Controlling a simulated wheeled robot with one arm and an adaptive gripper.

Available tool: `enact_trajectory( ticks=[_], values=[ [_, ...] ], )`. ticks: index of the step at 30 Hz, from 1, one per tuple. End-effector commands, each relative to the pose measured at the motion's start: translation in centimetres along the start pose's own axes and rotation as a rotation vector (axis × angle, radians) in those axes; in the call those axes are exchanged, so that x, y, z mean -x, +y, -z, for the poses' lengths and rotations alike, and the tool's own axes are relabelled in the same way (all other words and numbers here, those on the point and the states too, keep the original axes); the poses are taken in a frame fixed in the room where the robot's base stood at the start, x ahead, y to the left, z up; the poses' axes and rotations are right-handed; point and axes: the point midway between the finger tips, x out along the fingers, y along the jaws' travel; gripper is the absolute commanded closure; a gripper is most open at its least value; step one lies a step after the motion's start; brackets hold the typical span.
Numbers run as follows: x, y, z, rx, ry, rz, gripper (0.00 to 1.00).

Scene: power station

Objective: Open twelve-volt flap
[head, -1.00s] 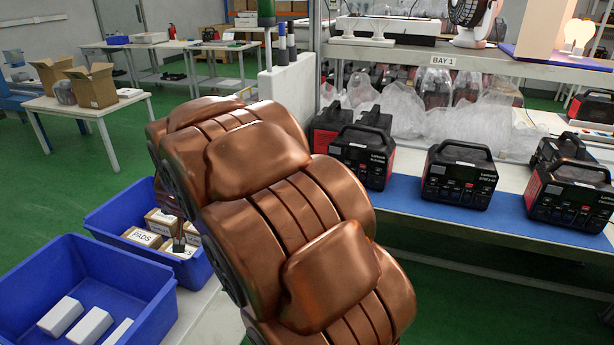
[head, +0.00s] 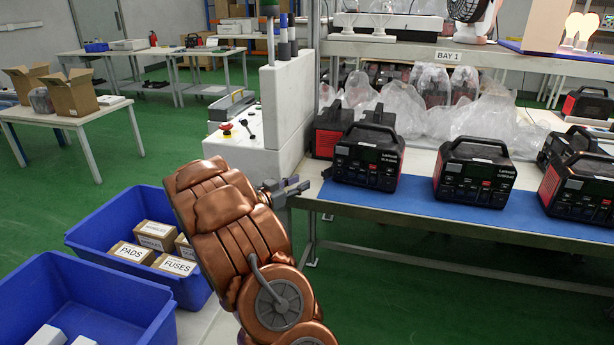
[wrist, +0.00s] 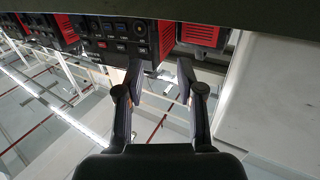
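Several black and red power stations stand on the blue mat. The leftmost front one (head: 368,160) is closest to my gripper (head: 298,186), which points right, just left of the bench's front edge and apart from the unit. In the wrist view my gripper (wrist: 160,68) is open and empty, its two dark fingers apart. Beyond the fingertips is a power station's front panel (wrist: 122,38) with sockets and buttons. Another front unit (head: 474,172) stands in the middle and one (head: 577,190) at the right. The twelve-volt flap is too small to make out.
A white machine housing (head: 285,115) with a red button stands close behind my gripper. Blue bins (head: 75,265) with boxes are at lower left. Plastic-wrapped units sit behind the power stations, under a shelf (head: 400,52). Green floor is free before the bench.

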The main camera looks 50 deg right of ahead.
Motion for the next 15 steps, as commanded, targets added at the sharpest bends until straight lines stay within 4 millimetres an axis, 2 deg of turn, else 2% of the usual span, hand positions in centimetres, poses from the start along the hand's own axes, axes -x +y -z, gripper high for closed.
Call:
enact_trajectory(
  ticks=[3, 8, 15],
  values=[
    [-0.5, 0.8, -0.2, 0.008, 0.014, -0.031, 0.62],
    [-1.1, 0.7, -0.1, 0.008, 0.017, -0.03, 0.62],
    [-3.5, 0.6, -0.1, 0.008, 0.017, -0.026, 0.62]
  ],
)
